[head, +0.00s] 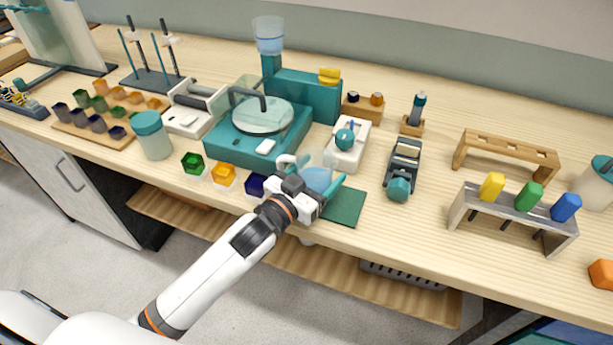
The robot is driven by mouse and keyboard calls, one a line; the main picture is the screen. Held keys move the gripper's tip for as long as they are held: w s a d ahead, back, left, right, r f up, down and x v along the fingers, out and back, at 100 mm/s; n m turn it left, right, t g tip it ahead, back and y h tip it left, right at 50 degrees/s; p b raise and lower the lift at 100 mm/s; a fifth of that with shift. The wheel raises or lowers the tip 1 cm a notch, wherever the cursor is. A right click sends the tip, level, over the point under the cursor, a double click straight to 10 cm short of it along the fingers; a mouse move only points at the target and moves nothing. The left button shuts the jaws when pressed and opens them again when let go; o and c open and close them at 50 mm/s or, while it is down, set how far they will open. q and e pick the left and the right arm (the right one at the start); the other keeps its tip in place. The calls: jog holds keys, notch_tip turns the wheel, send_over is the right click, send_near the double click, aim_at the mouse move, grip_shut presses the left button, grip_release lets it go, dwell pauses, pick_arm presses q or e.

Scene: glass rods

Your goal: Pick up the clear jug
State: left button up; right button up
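The clear jug (319,177) stands at the front of the bench, near the left edge of a dark green mat (345,208). It is see-through and looks pale blue; a whitish curved piece at its left may be its handle. My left gripper (318,187) reaches in from the front, right at the jug. A teal finger shows along the jug's right side. The gripper body hides the jug's lower front, and I cannot tell whether the fingers touch it. My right gripper is not in view.
A teal machine with a round plate (263,117) stands close behind left. Green, orange and dark blue hexagonal pieces (223,174) lie left of the gripper. A white device (347,146) and a dark device (402,165) stand to the right. The bench front edge runs below.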

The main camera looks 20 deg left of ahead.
pick_arm(q)
jog(key=c, duration=0.8)
notch_tip(320, 180, up, 10)
jog(key=shift+r+p, duration=0.1)
jog(key=shift+p, duration=0.55)
jog(key=shift+c, duration=0.2)
